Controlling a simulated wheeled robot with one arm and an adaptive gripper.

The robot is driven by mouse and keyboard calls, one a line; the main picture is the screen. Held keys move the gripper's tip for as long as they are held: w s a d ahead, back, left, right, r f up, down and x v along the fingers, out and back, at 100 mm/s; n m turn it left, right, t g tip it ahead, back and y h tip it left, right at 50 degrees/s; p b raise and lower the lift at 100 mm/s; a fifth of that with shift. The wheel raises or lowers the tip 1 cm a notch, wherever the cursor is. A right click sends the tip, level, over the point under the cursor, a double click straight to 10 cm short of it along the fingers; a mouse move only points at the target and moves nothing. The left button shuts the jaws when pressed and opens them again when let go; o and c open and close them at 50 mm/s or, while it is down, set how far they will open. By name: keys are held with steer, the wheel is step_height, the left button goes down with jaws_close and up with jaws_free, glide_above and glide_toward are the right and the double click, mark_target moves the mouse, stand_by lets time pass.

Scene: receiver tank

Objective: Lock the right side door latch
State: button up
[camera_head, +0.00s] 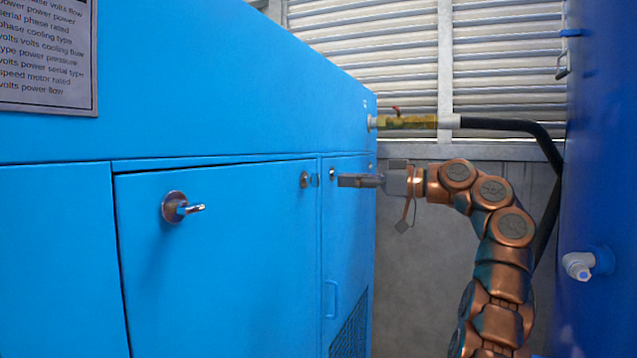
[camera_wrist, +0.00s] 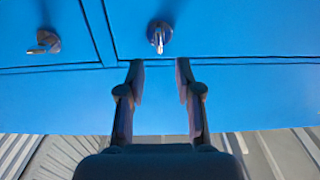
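The blue cabinet's narrow right side door (camera_head: 345,235) carries a small round latch (camera_head: 332,174). A second latch (camera_head: 305,180) sits just left of the seam, on the wide door (camera_head: 220,265). My gripper (camera_head: 345,181) is in front of the right door, close to its latch. In the wrist view my gripper (camera_wrist: 160,70) is open and empty, its two fingers apart. One latch (camera_wrist: 160,36) lies beyond the fingertips, between their lines, its handle toward me. Another latch (camera_wrist: 45,42) is at the left with its handle sideways. I cannot tell which door each belongs to.
Another latch (camera_head: 178,207) is on the wide door's left side, its handle pointing right. A dark blue tank (camera_head: 605,180) stands at the right. Louvres (camera_head: 370,50) are behind.

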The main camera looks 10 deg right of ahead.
steer(key=p+x, duration=0.1)
steer(key=x, duration=0.6)
steer(key=shift+w+a, duration=0.2)
jaws_close()
